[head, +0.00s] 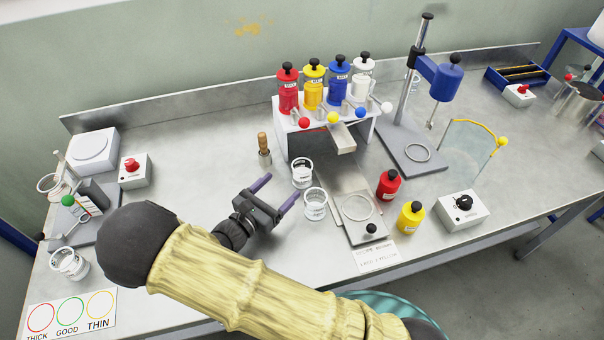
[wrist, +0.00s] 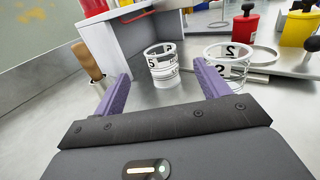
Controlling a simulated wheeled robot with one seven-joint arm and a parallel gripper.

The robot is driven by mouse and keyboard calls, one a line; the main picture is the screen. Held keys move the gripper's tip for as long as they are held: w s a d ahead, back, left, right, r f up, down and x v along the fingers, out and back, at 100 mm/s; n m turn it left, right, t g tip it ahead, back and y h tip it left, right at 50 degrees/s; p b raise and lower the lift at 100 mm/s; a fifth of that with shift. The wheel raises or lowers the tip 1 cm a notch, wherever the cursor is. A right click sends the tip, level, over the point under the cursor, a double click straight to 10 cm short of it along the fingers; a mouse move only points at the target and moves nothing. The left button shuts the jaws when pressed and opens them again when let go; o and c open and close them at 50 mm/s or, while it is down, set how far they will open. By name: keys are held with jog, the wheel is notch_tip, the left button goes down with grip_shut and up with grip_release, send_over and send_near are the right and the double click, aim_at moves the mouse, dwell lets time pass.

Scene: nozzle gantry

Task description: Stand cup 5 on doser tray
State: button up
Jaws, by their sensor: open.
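My gripper (head: 280,191) is open and empty, low over the bench. Its purple fingers also show in the wrist view (wrist: 163,72). A white-banded clear cup (head: 302,173) stands upright just beyond the fingertips, below the doser; in the wrist view it is framed between the fingers (wrist: 162,66). A second similar cup (head: 314,204) stands nearer the front, and in the wrist view it is right of the first cup (wrist: 228,66), behind the right fingertip. The doser tray (head: 358,207), a metal plate with a ring, looks bare.
The white doser stand (head: 284,128) carries several coloured bottles. A wooden-handled tool (head: 264,150) stands left of the cups. Red (head: 388,185) and yellow (head: 411,217) bottles stand right of the tray. Another cup (head: 68,263) is far left.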

send_near(307, 161)
jog(key=x, duration=0.2)
jog(key=p+x, duration=0.1)
jog(key=x, duration=0.1)
jog(key=shift+w+d+r, duration=0.1)
jog(key=shift+d+r, duration=0.15)
jog(key=shift+p+x, duration=0.6)
jog(key=shift+x, duration=2)
jog(key=shift+r, duration=0.1)
jog(key=c, duration=1.2)
